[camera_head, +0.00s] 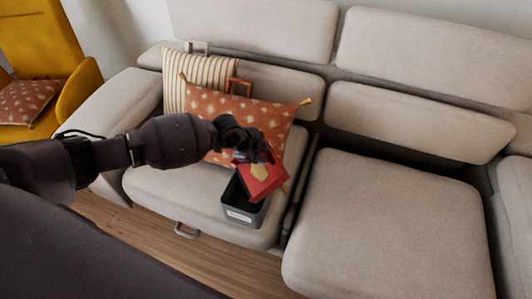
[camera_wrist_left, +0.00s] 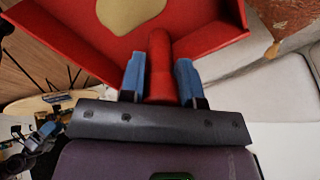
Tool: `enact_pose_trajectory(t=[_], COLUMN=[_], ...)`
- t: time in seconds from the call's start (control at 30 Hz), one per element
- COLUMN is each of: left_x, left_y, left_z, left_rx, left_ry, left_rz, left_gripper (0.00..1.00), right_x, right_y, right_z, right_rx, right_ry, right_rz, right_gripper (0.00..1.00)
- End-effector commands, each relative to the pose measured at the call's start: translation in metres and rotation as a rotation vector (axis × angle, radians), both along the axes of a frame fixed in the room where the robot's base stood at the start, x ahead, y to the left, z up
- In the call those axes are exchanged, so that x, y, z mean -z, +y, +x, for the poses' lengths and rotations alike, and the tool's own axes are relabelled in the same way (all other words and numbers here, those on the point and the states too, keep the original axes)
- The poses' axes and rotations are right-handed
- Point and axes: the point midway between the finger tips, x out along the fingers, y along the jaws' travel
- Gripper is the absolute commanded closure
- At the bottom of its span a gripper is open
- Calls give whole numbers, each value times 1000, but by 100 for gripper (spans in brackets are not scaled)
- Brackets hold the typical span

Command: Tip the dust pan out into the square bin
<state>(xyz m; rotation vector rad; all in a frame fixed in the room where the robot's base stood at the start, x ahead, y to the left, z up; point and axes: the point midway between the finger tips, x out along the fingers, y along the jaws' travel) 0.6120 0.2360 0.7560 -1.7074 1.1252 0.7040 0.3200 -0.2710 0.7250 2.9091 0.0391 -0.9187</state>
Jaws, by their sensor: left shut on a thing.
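My left gripper (camera_head: 254,154) is shut on the handle of a red dust pan (camera_head: 272,184). In the left wrist view, the blue fingers of my left gripper (camera_wrist_left: 160,78) clasp the red handle from both sides. A tan patch (camera_head: 261,171) of dust lies on the pan's floor; it also shows in the left wrist view (camera_wrist_left: 128,12). The grey square bin (camera_head: 240,213) stands on the left sofa seat. The pan is over the bin's upper right part and hides some of its opening. The pan looks somewhat tilted.
An orange patterned cushion (camera_head: 225,110) and a striped cushion (camera_head: 205,72) lean against the sofa back behind the bin. The right sofa seat (camera_head: 385,220) is bare. A yellow armchair (camera_head: 45,40) stands at the far left.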

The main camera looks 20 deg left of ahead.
Motion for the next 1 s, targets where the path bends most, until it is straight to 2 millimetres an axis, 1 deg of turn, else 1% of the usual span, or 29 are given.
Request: enact_pose_trajectory(t=[0.03, 0.27, 0.37, 0.53, 0.7, 1.0], left_x=[-2, -3, -6, -4, -4, -4], left_y=[4, 16, 20, 29, 38, 49], left_z=[-4, -17, -23, -34, -44, -56], left_rx=[-2, -1, -1, 0, -1, -1], left_ry=[-20, -117, -159, -229, -298, -392], left_rz=[-17, -106, -145, -210, -274, -354], left_gripper=[100, 100, 100, 100, 100, 100], right_x=[1, 13, 15, 22, 36, 57], right_y=[0, -1, -1, -1, 0, 0], right_z=[-2, -7, -6, -1, -2, -2], right_rx=[1, 1, -2, -15, -23, -25], right_ry=[5, 27, 29, 31, 46, 69], right_rz=[-1, -3, -4, -9, -11, -12], right_gripper=[44, 44, 44, 44, 44, 44])
